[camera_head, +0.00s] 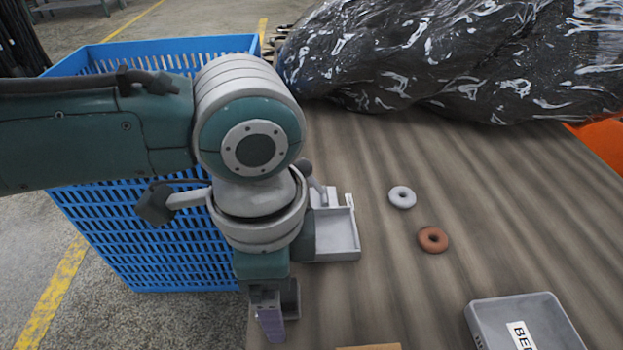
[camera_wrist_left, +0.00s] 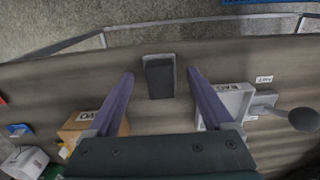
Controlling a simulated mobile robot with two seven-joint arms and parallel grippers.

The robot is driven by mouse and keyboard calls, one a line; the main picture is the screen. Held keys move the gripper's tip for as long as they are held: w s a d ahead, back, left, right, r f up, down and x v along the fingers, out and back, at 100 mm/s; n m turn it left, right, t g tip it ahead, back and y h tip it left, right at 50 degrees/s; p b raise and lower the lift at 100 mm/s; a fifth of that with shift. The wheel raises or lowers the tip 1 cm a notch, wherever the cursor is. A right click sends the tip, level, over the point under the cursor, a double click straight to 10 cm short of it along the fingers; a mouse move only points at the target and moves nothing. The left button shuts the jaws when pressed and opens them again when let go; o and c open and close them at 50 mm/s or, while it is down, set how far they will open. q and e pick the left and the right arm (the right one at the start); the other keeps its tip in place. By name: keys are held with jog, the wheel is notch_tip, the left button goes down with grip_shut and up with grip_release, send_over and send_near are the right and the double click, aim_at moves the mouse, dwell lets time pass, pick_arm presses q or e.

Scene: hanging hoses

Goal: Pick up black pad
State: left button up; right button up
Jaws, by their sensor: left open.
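The black pad (camera_wrist_left: 160,80) is a dark rectangular block in a thin grey frame near the table's edge, in the left wrist view. It lies between the two purple fingers of my left gripper (camera_wrist_left: 161,74), with a gap on each side. The fingers are apart and hold nothing. In the head view my left gripper (camera_head: 277,316) points down at the table's left edge. I cannot make out the pad for certain there, as the arm and fingers cover that spot. My right gripper is not in view.
A light grey tray (camera_head: 350,228) stands just behind my left gripper. A grey ring (camera_head: 402,189), a brown ring (camera_head: 433,239) and a labelled grey tray (camera_head: 490,310) are to the right. A blue crate (camera_head: 140,240) stands beside the table; dark wrapped hoses (camera_head: 450,60) lie behind.

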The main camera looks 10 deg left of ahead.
pick_arm(q)
jog(key=shift+f, duration=0.15)
grip_shut()
dwell(0.6)
